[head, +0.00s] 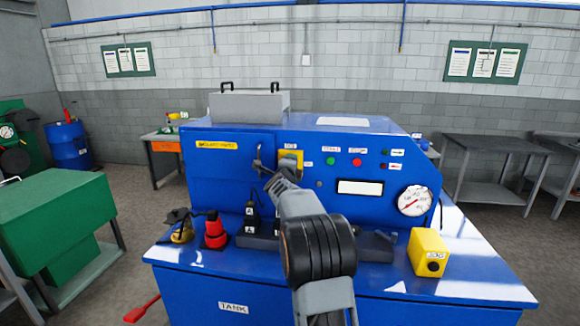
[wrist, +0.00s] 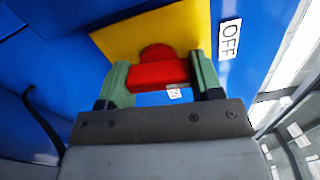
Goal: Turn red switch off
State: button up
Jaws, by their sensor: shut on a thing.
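The red switch (wrist: 158,72) sits on a yellow plate (wrist: 120,38) on the front of the blue machine. In the wrist view my gripper (wrist: 162,78) is shut on it, with one green finger on each side of the red handle. A white OFF label (wrist: 229,39) is beside the plate, at its upper right in the wrist view. In the head view my gripper (head: 274,170) is at the yellow plate (head: 291,157), and the red handle is hidden or too small to make out there.
The blue machine (head: 225,165) has green and red buttons (head: 357,162), a display (head: 360,187) and a gauge (head: 413,201). On the ledge below stand a red-and-black tool (head: 215,231) and a yellow box (head: 428,252). A black handle (head: 259,158) is left of the plate.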

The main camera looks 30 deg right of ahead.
jog(key=shift+n, duration=0.6)
jog(key=o, duration=0.9)
jog(key=b+v, duration=0.4)
jog(key=v, duration=1)
jog(key=shift+w+n, duration=0.1)
jog(key=shift+n, duration=0.2)
